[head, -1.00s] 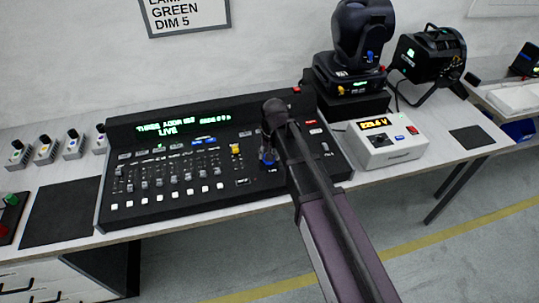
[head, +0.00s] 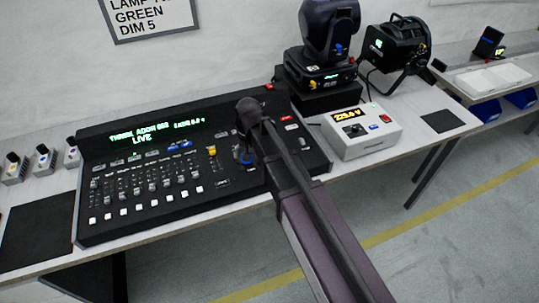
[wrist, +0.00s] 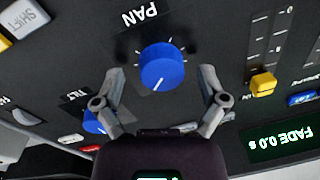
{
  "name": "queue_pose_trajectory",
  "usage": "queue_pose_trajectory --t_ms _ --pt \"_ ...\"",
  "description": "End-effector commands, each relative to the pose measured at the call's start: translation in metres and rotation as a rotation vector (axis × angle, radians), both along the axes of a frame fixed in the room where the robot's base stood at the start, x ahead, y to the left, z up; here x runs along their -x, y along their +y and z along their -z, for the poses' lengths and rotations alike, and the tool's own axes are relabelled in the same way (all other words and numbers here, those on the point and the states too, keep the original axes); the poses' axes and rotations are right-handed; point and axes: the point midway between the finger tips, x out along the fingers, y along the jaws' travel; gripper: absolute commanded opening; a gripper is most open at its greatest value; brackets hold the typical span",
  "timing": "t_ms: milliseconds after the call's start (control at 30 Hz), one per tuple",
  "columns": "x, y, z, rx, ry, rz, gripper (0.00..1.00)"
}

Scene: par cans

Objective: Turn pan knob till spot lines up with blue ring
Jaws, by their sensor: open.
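The blue pan knob (wrist: 162,68) sits on the black lighting console (head: 90,228), under the label PAN in the wrist view. Its white pointer line points down and slightly left in that view. My gripper (wrist: 161,76) is open, one finger on each side of the knob; I cannot tell whether either touches it. The blue tilt knob (wrist: 96,122) is partly hidden by the left finger. In the head view my arm's end hides the pan knob. I see neither a light spot nor a blue ring in these frames.
The console display (head: 155,132) reads LIVE. A moving-head light (head: 328,35) stands behind the console's right end. A white voltage box (head: 362,130) is to its right, with a black fixture (head: 395,47) behind. Yellow fader (wrist: 262,83) lies right of the knob.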

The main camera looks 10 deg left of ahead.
Motion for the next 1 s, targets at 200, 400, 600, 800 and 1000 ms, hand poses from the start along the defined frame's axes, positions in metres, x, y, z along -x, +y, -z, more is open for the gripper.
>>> queue_pose_trajectory --t_ms 200,400,600,800,1000 --pt "-0.0002 0.0004 -0.0001 -0.001 0.000 -0.005 0.92" --pt "-0.0005 0.0005 -0.0001 -0.001 0.000 -0.043 0.92" --pt "-0.0008 0.0007 -0.0001 -0.001 0.000 -0.134 0.92" --pt "-0.0010 0.0009 -0.0001 -0.001 0.000 -0.264 0.92" --pt "-0.0011 0.0010 -0.0002 -0.001 0.000 -0.400 0.92"
